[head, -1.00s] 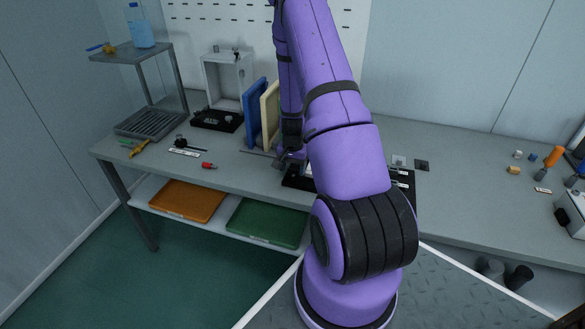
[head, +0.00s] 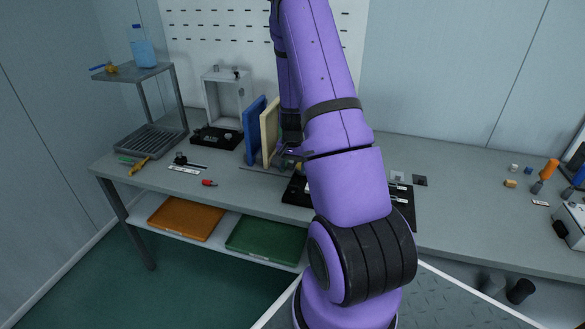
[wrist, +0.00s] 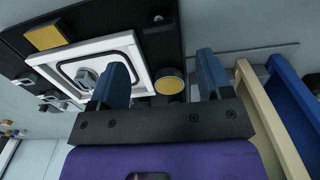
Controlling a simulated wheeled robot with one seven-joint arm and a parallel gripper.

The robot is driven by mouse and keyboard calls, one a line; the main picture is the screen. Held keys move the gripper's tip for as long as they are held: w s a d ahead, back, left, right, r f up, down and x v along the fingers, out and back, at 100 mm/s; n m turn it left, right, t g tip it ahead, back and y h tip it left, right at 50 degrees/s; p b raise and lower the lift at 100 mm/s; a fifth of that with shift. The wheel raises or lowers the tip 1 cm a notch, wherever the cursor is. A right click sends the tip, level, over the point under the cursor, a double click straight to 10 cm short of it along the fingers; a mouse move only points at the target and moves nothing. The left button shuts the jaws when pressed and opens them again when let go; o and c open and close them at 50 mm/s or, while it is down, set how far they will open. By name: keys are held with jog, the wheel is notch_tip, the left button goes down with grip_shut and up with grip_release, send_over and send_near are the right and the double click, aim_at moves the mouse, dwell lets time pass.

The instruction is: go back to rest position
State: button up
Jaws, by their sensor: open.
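My gripper (wrist: 162,72) is open in the wrist view, its two blue-grey fingers apart with nothing held between them. Below it in that view lie a white square frame (wrist: 140,62) with a dark inner outline and a round yellow-topped part (wrist: 169,83), on a black fixture board (wrist: 160,40). The round part shows between the fingers, and I cannot tell the exact gap to it. In the head view my purple arm hides most of the black board (head: 404,208), and the gripper (head: 291,154) is only partly visible above the bench beside the upright panels.
A cream panel (head: 269,133) and a blue panel (head: 254,130) stand upright close left of my gripper. The grey bench (head: 235,187) holds a red part (head: 209,183) and a grey box frame (head: 224,95). A shelf stand (head: 140,74) with a bottle (head: 142,48) is far left.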

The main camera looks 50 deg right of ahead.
dwell(0.3)
jog(key=a+r+n+t, duration=0.1)
jog(key=a+r+n, duration=0.2)
jog(key=a+r, duration=0.8)
jog(key=a+r+n+t, duration=0.25)
jog(key=a+r, duration=0.45)
jog(key=r, duration=0.7)
jog(key=s+a+r+n+t, duration=0.1)
jog(key=s+a+r+n, duration=0.3)
jog(key=s, duration=0.5)
jog(key=s+a+r+n, duration=0.4)
jog(key=s+a+r, duration=0.4)
jog(key=s+a, duration=0.1)
jog(key=shift+s+a+r+t, duration=0.3)
jog(key=shift+a+r+t, duration=0.1)
jog(key=shift+a, duration=0.15)
